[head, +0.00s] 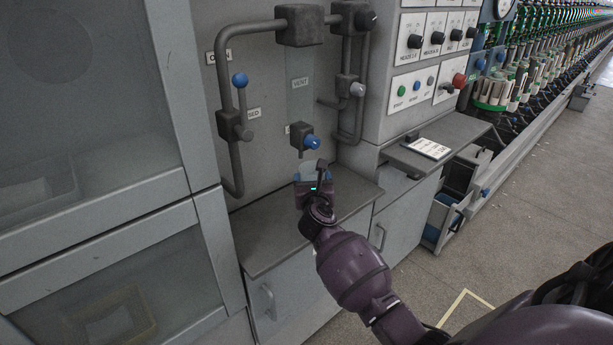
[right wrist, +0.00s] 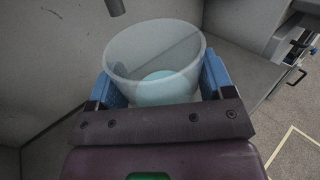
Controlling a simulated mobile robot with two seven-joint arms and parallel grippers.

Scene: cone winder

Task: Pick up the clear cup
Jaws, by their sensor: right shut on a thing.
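The clear cup (right wrist: 153,60) is see-through and open at the top, with a pale blue patch of liquid or base low inside it. In the right wrist view it sits upright between the blue finger pads of my right gripper (right wrist: 162,88), which is shut on it. In the head view my right gripper (head: 312,183) is at the grey ledge below the blue-knobbed valve, and the cup is mostly hidden by the gripper. I cannot tell whether the cup touches the ledge. My left gripper is not in view.
A valve with a blue knob (head: 312,142) juts from the panel just above the gripper. Grey pipes (head: 231,150) run up the panel at left. The grey ledge (head: 270,240) is bare at left. A small shelf (head: 431,147) with a card and an open drawer (head: 440,217) stand at right.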

